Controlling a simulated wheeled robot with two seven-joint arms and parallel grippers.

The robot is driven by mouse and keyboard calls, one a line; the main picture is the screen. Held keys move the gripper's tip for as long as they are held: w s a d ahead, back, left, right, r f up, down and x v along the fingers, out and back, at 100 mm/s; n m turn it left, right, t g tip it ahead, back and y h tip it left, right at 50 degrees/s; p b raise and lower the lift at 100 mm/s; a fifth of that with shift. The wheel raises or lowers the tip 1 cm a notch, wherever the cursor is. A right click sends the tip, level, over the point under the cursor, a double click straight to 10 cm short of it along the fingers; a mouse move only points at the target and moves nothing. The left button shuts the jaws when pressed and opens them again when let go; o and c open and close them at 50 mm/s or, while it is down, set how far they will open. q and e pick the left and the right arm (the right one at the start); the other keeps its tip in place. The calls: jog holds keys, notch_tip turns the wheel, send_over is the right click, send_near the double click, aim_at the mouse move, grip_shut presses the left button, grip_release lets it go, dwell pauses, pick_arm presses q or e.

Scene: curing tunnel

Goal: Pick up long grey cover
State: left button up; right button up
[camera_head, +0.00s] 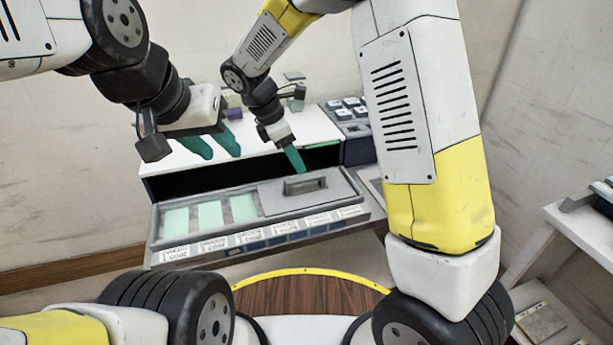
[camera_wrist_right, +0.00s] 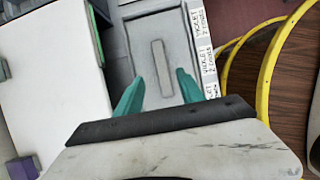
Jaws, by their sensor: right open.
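The long grey cover (camera_head: 325,188) lies flat over the right part of the grey tray, with a raised bar handle (camera_head: 305,185) on top. In the right wrist view the cover (camera_wrist_right: 146,35) and its handle (camera_wrist_right: 163,68) show ahead of the fingers. My right gripper (camera_head: 295,160) is open and points down just above the cover; in its wrist view the handle lies between the two green fingertips (camera_wrist_right: 162,82), not gripped. Whether they touch the cover cannot be told. My left gripper (camera_head: 213,148) is open and empty, left of the cover, over the white housing.
The tray (camera_head: 154,228) has several pale green compartments showing left of the cover, with labels (camera_head: 248,237) along its front. A white housing (camera_head: 160,163) with a dark opening stands behind. A button panel (camera_head: 350,108) is at the back right. A white shelf (camera_head: 570,220) stands at far right.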

aim_at(305, 177)
jog(key=x, duration=0.8)
jog(key=shift+s+a, duration=0.1)
jog(key=shift+s, duration=0.15)
jog(key=shift+c, duration=0.4)
grip_shut()
